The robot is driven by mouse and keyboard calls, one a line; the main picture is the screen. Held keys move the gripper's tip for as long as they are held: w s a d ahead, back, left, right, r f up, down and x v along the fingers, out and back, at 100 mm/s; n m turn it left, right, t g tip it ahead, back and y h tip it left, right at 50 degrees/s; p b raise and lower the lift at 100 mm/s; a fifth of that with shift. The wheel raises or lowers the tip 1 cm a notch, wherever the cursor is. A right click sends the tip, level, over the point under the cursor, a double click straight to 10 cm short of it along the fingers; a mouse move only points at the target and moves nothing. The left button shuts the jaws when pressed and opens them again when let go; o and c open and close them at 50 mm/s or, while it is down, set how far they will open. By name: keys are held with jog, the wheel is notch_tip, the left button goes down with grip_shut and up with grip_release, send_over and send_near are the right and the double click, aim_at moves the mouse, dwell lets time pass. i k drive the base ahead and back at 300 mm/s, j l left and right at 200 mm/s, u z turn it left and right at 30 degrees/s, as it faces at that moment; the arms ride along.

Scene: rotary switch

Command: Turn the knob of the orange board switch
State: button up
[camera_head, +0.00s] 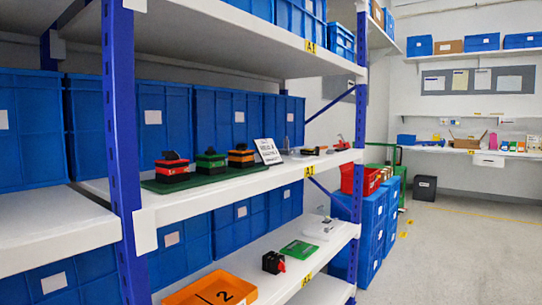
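Several small switches with dark knobs stand in a row on a green board (222,179) on the middle shelf. The orange switch (241,160) is the rightmost, with a black knob (241,147) on top. A green switch (210,165) is beside it, and a red switch (173,173) is at the left end. The knob's turn angle is too small to tell. My gripper is not in view.
A blue shelf post (119,140) rises in front, left of the switches. A white sign (268,151) stands right of the orange switch. Blue bins (165,115) line the shelf behind. An orange tray (210,290) lies below. Floor (460,245) is clear at right.

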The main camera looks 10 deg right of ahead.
aim_at(241, 147)
jog(key=u, duration=0.3)
jog(key=i+l+u, duration=0.25)
jog(key=u, duration=0.2)
jog(key=i+l+u, duration=0.15)
jog(key=l+u, duration=0.3)
jog(key=i+l, duration=0.15)
jog(key=l, duration=0.3)
jog(key=i+l+u, duration=0.15)
jog(key=l, duration=0.3)
jog(key=i+l, duration=0.1)
jog(key=l, duration=0.35)
jog(key=i+l+u, duration=0.15)
jog(key=l, duration=0.3)
